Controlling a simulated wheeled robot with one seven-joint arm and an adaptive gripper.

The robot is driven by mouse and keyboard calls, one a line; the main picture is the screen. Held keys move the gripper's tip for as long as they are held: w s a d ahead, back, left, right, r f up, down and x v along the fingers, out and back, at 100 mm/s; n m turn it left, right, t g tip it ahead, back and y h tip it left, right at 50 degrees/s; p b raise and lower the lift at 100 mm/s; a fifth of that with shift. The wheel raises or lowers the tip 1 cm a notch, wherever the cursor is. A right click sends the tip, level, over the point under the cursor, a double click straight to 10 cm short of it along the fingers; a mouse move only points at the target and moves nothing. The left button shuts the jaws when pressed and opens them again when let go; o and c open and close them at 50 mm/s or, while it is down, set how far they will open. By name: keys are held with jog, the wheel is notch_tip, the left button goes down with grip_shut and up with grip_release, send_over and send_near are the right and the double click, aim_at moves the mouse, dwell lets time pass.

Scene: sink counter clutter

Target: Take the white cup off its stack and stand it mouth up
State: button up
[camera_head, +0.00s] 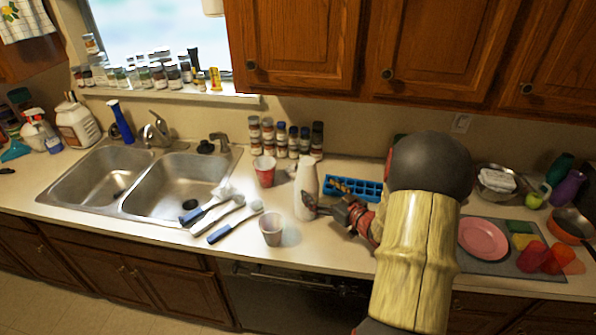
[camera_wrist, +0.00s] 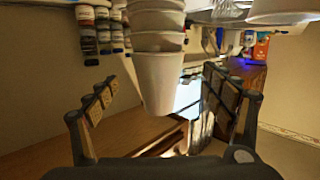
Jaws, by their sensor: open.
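A stack of white cups (camera_head: 305,195) stands mouth down on the counter, narrowing toward its top. In the wrist view, which looks upside down, the end white cup (camera_wrist: 160,82) has its closed base outermost, with several cup rims behind it. My gripper (camera_head: 322,209) comes in from the right beside the stack, and one finger overlaps it in the head view. In the wrist view my gripper (camera_wrist: 160,97) has its fingers spread wide, one on each side of the end cup, with gaps between. It holds nothing.
A pale cup (camera_head: 271,230) stands in front of the stack, and a red cup (camera_head: 264,171) behind left. Blue-handled utensils (camera_head: 235,219) lie left, near the double sink (camera_head: 180,185). A blue tray (camera_head: 357,188) and spice jars (camera_head: 285,138) are behind. My arm hides counter to the right.

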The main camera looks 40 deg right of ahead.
aim_at(312, 179)
jog(key=shift+w+a+r, duration=0.1)
jog(key=shift+w+r, duration=0.15)
jog(key=shift+r, duration=0.1)
jog(key=shift+w+f, duration=0.15)
jog(key=shift+w, duration=1.05)
jog(key=w, duration=0.2)
jog(key=w+d, duration=0.1)
jog(key=w, duration=0.2)
jog(key=shift+w+d+b, duration=0.1)
jog(key=shift+b, duration=0.3)
jog(key=shift+c, duration=1)
jog(key=c, duration=0.6)
jog(key=shift+c, duration=0.2)
